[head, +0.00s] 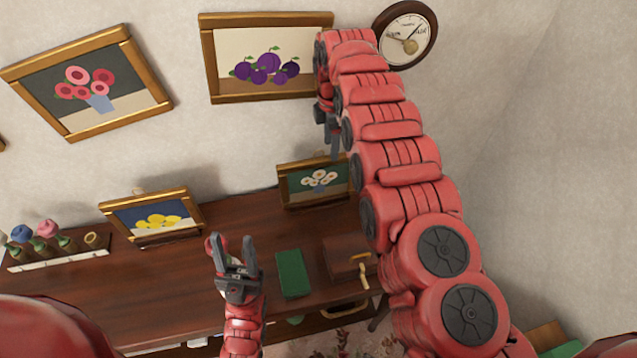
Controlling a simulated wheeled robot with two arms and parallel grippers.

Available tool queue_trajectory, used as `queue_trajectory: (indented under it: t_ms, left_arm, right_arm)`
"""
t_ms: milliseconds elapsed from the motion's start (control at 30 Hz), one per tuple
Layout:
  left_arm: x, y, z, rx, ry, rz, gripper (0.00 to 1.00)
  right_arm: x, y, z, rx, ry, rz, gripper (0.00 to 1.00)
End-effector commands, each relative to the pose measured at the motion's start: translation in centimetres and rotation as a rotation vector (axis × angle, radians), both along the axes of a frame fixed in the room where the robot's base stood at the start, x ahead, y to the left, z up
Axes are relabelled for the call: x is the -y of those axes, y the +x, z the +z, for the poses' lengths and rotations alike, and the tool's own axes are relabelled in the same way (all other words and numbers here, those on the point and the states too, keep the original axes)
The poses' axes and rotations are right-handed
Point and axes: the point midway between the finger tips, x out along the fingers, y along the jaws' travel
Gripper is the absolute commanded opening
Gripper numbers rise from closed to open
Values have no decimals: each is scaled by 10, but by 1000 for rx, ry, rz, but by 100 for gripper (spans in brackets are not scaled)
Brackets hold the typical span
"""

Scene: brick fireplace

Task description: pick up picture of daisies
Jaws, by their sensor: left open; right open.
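The picture of daisies (316,182), white flowers on dark green in a gold frame, stands upright at the back of the wooden desk, against or near the wall. My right gripper (335,150) hangs pointing down just above and in front of its upper right part; it is small and partly hidden by my red arm. It is open, with nothing seen in it. I cannot tell whether it touches the frame. The picture's right edge is close to my arm. My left gripper (235,244) is open and empty, pointing up over the desk, left of and nearer than the picture.
A framed picture of lemons (153,217) stands left on the desk (200,285). A green book (292,273) and a brown box (345,257) lie in front. Pictures of plums (225,55) and red flowers (120,65) and a clock (405,35) hang on the wall.

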Motion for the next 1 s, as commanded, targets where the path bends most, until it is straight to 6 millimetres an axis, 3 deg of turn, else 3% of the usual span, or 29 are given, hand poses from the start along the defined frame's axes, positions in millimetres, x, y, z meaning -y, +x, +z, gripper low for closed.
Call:
queue_trajectory:
  t_ms: [300, 467, 700, 1000]
  left_arm:
    - [0, 0, 28, -1, 0, 0, 50]
    - [0, 0, 25, -1, 0, 0, 50]
    - [0, 0, 25, -1, 0, 0, 50]
    - [0, 0, 25, -1, 0, 0, 50]
  right_arm:
    - [9, -1, -30, -2, -2, -1, 60]
    - [9, 0, -50, 0, -1, -1, 60]
    - [8, 0, -52, 0, 0, 0, 60]
    - [8, 0, -52, 1, 0, -1, 8]
